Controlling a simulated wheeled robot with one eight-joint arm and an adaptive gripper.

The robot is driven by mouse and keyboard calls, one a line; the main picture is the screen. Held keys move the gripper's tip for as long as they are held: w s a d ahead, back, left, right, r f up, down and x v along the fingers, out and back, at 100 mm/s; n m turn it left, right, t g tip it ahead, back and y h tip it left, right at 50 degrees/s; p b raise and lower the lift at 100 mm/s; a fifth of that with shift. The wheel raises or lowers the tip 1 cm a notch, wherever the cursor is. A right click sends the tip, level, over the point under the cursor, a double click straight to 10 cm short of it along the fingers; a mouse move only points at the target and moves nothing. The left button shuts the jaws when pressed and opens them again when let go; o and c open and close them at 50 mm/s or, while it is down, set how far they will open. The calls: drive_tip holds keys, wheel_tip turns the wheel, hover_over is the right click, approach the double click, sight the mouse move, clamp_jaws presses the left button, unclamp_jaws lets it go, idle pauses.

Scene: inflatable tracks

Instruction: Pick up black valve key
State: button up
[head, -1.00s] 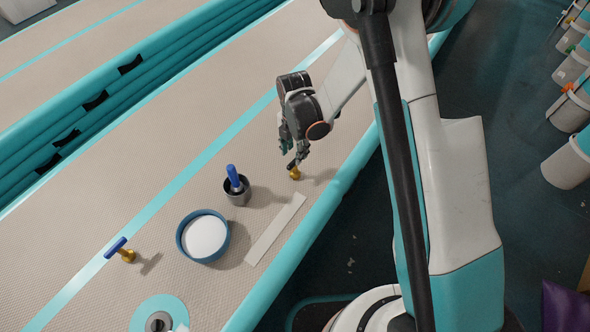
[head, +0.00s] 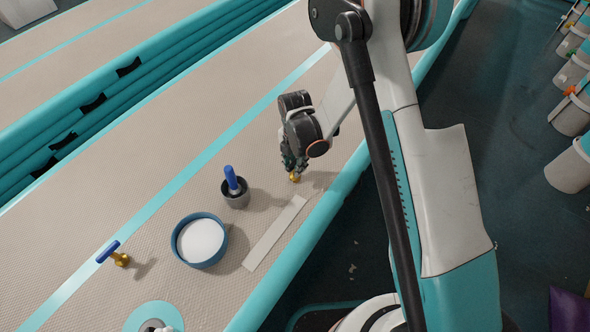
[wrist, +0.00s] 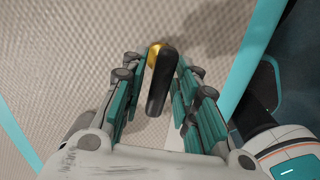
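The black valve key (wrist: 160,84) has a dark, rounded bar handle and a brass base, and stands on the beige track. In the head view its brass base (head: 295,178) shows just below my gripper (head: 292,163), which hides most of the black handle. In the wrist view the handle lies between the two teal-padded fingers of my gripper (wrist: 157,65). The fingers are apart, with a visible gap on each side of the handle. The gripper is open and holds nothing.
A blue-handled brass valve key (head: 114,255) stands at lower left. The teal track edge (head: 300,245) runs along the right.

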clamp_jaws()
drive_tip(key=shift+r, duration=0.1)
